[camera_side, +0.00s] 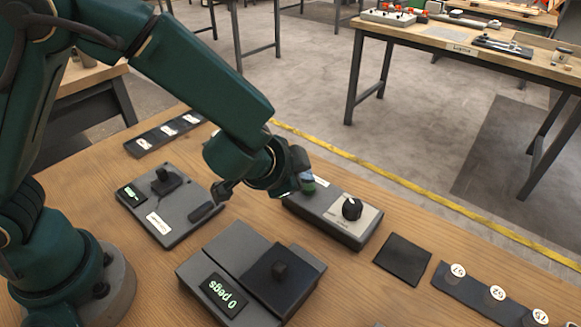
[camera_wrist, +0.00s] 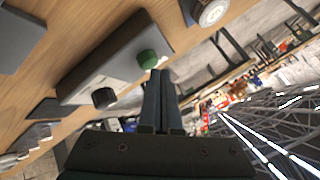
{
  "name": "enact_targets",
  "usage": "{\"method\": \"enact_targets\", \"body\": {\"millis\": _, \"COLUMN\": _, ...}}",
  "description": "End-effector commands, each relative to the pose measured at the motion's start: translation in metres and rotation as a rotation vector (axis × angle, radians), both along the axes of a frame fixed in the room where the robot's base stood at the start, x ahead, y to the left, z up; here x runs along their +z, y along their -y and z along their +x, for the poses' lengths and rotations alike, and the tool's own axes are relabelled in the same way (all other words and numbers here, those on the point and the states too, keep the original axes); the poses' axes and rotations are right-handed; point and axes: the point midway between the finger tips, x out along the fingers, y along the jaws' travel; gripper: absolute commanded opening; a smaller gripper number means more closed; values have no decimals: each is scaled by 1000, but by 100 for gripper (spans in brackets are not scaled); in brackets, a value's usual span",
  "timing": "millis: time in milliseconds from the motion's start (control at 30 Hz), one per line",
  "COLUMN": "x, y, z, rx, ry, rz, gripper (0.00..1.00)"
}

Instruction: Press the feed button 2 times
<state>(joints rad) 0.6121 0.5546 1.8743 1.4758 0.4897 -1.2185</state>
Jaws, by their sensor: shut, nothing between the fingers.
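The feed button is probably the green round button (camera_wrist: 148,59) on a grey control box (camera_wrist: 105,65). In the side view the button (camera_side: 308,185) is partly hidden by my gripper, and the box (camera_side: 320,217) also carries a black knob (camera_side: 352,208). My gripper (camera_side: 304,178) is shut and empty, right by the green button. In the wrist view its closed fingertips (camera_wrist: 160,72) appear beside the button's edge; I cannot tell whether they touch it. The counter device (camera_side: 225,295) in front reads "0 pegs".
A grey device (camera_side: 165,215) with a small green display lies to the left. A dark square pad (camera_side: 402,259) and a strip with round numbered labels (camera_side: 478,290) lie to the right. Bare wood shows between them. Another workbench (camera_side: 470,50) stands behind.

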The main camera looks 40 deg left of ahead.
Motion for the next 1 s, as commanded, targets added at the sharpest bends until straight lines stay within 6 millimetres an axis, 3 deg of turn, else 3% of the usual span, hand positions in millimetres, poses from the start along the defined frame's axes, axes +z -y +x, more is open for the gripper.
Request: {"method": "enact_targets", "body": {"millis": 1000, "x": -9, "y": 0, "z": 0, "rx": 0, "ry": -1, "rz": 1, "gripper": 0}}
